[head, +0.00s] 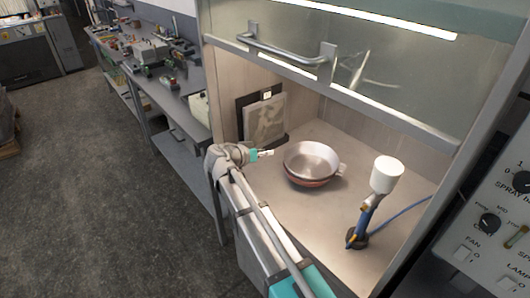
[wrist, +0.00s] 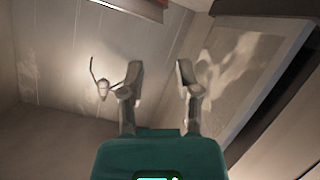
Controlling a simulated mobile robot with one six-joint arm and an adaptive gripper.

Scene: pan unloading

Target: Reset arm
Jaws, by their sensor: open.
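My gripper (head: 266,153) is at the left front of the booth in the head view, left of the pan and apart from it. In the wrist view my gripper (wrist: 158,80) shows two fingers spread with nothing between them. The pan (head: 312,160) sits on the booth floor, pale inside with a reddish lower side. It may be more than one pan stacked; I cannot tell. The pan is not seen in the wrist view.
A spray gun (head: 372,200) with a white cup stands at the booth's right front, with a blue hose behind it. Framed panels (head: 264,122) lean at the back left wall. A raised glass sash with a handle (head: 285,48) hangs above. A cluttered workbench (head: 165,75) stands left.

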